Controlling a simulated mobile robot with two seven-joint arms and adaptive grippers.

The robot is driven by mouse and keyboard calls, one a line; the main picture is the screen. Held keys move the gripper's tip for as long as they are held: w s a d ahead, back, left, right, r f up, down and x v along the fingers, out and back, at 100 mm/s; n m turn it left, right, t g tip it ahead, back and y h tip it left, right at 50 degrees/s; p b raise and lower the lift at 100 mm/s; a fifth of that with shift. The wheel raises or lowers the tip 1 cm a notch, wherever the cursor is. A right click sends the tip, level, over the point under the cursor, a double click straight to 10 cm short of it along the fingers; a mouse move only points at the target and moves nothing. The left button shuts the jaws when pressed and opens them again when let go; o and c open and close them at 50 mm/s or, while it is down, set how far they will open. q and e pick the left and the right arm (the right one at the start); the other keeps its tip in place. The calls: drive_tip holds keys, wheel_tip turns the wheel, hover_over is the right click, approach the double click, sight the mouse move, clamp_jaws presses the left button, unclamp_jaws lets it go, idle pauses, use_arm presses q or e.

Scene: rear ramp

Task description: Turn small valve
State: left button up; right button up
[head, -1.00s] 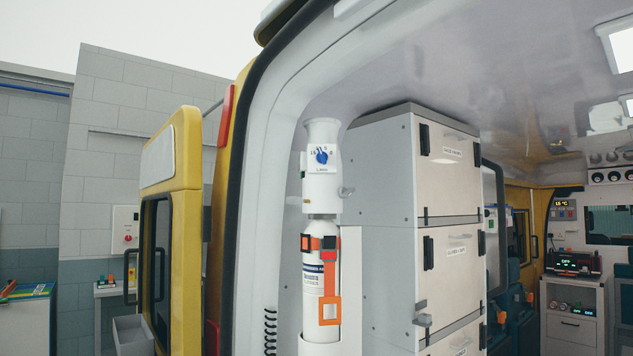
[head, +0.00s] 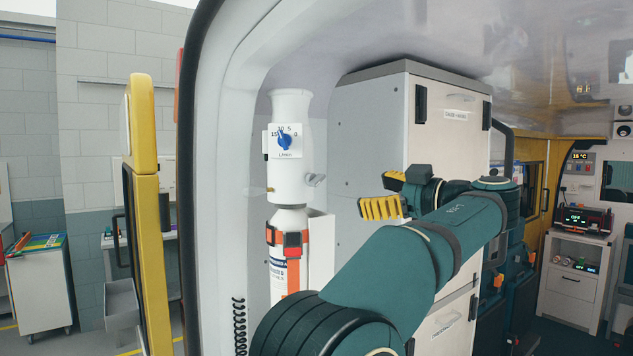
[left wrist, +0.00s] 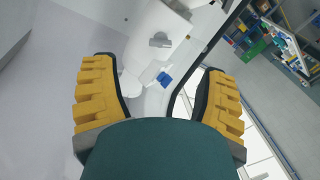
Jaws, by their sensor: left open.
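A white regulator (head: 291,165) sits on top of a white cylinder (head: 288,260) by the door frame. A small grey valve handle (head: 315,180) sticks out from its right side; it shows in the left wrist view (left wrist: 159,41) too. A blue dial knob (head: 285,140) with a printed scale is on its front, and appears in the left wrist view (left wrist: 165,79). My left gripper (head: 376,194), with yellow ribbed fingers, is open and empty, right of the valve and apart from it. In the left wrist view, the valve and knob appear between the spread fingers. My right gripper is not in view.
A tall grey-white cabinet (head: 370,120) stands right behind my gripper. The white door frame (head: 232,130) borders the cylinder on the left, with a black coiled cord (head: 239,325) below. A yellow door (head: 146,200) stands open at left.

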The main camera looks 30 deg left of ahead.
sight(321, 181)
use_arm(q)
drive_tip(key=shift+n+g, duration=0.4)
drive_tip(key=shift+n, duration=0.2)
drive_tip(key=a, duration=0.4)
drive_tip(key=a+r+p, duration=0.1)
drive_tip(key=a, duration=0.4)
drive_tip(key=w+a+p, duration=0.1)
drive_tip(key=a, duration=0.3)
drive_tip(key=shift+a+r, duration=0.3)
drive_tip(key=shift+a, duration=0.05)
drive_tip(key=c, duration=1.2)
